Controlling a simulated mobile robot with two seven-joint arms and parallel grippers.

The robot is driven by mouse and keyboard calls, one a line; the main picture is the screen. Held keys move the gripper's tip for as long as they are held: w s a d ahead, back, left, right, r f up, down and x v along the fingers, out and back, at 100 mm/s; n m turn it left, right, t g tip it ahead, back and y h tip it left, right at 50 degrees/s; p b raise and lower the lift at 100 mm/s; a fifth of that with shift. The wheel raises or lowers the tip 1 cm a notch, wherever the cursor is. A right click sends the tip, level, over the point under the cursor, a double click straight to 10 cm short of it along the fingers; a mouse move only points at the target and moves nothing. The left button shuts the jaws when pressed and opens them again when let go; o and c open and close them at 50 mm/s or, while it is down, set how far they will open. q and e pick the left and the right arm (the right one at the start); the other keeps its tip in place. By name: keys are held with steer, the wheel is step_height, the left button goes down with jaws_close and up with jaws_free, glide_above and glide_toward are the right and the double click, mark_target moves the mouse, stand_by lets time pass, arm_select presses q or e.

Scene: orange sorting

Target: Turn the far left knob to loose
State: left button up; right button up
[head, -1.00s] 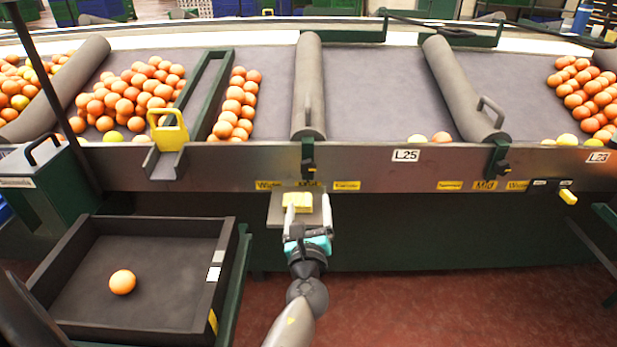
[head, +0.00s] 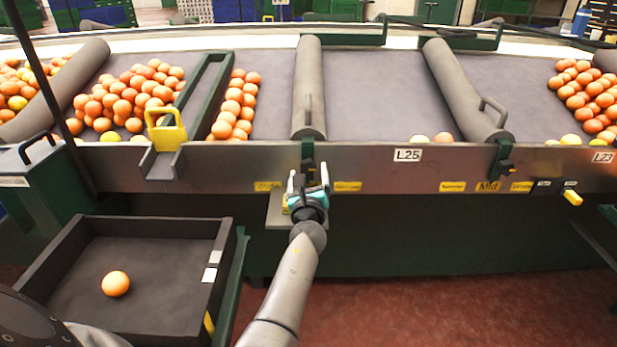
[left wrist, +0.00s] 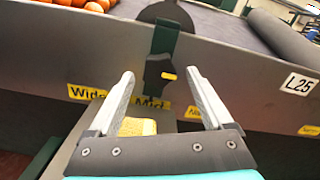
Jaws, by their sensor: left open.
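The left knob (head: 308,166) is black and sits on a dark green bracket under the left grey divider (head: 308,95). In the left wrist view the knob (left wrist: 158,74) shows a yellow mark on its right side. It stands above yellow labels, of which "Wide" (left wrist: 87,93) and "Mid" (left wrist: 153,104) are legible. My left gripper (head: 308,175) is open and empty, just in front of the knob. In the left wrist view the knob appears between and beyond the two fingertips, seemingly apart from them. My right gripper is not in view.
A second knob (head: 506,166) sits under the right divider (head: 465,90). A small plate with a yellow block (left wrist: 137,127) is below my gripper. A dark tray (head: 229,243) with one orange (head: 116,284) stands at the lower left. Many oranges (head: 130,95) lie on the belt.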

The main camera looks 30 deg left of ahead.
arm_select(q)
jaws_close()
stand_by(0.8)
